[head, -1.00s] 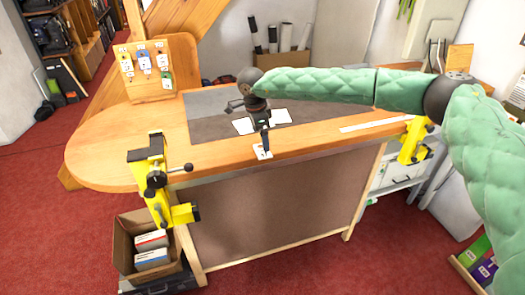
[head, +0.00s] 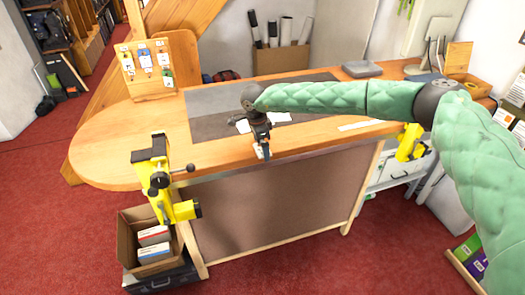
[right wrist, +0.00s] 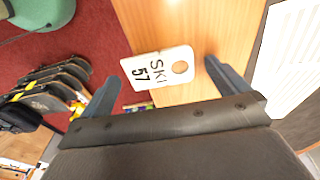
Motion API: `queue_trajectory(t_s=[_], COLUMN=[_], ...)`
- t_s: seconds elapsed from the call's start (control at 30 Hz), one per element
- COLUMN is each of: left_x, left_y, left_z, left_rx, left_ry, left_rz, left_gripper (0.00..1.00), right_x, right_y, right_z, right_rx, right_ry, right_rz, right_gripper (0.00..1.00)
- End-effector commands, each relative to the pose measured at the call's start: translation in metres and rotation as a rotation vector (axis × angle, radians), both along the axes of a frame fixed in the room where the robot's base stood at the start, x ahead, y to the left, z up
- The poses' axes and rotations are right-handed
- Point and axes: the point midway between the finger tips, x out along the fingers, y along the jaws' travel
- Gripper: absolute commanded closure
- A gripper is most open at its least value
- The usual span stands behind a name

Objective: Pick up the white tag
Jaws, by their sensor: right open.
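The white tag (right wrist: 158,68) shows in the right wrist view, marked "SKI 57" with a round hole at one end. It lies at the bench's front edge, its printed end reaching over the red carpet. In the head view the tag is mostly hidden by my right gripper (head: 264,150). My right gripper is open; in the right wrist view its two fingers (right wrist: 160,85) stand on either side of the tag, with gaps to both. I cannot tell the height between fingers and tag. My left gripper is not in view.
The wooden bench (head: 110,150) carries a grey mat (head: 205,102) with white sheets (head: 280,117) behind the gripper. A tag board (head: 147,66) stands at the back left. The bench's left end is clear.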

Motion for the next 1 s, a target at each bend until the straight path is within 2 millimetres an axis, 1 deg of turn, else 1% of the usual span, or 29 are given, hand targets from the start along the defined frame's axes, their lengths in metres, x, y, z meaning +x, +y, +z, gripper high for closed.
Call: queue_trajectory(t_s=[0.43, 0.5, 0.57, 0.6, 0.67, 1.0], left_x=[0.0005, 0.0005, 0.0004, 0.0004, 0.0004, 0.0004], left_y=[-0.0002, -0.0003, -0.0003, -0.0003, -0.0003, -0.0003], left_z=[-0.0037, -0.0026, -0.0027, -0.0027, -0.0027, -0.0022], left_rx=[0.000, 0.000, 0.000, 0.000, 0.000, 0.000], left_ry=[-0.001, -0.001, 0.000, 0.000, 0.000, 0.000], left_rz=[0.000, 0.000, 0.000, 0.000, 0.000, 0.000], left_gripper=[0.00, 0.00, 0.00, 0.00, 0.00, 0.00], right_x=[0.0000, -0.0001, -0.0001, -0.0001, -0.0002, -0.0003], right_y=[-0.0001, -0.0001, -0.0002, -0.0002, -0.0001, -0.0001], right_z=[-0.0018, -0.0010, -0.0011, -0.0012, -0.0013, -0.0010], right_rx=[0.000, 0.000, 0.000, 0.000, 0.000, 0.000], right_ry=[0.000, 0.000, 0.000, 0.000, 0.000, 0.000], right_rz=[0.000, 0.000, 0.000, 0.000, 0.000, 0.000], right_gripper=[0.00, 0.14, 0.26, 0.34, 0.45, 0.45])
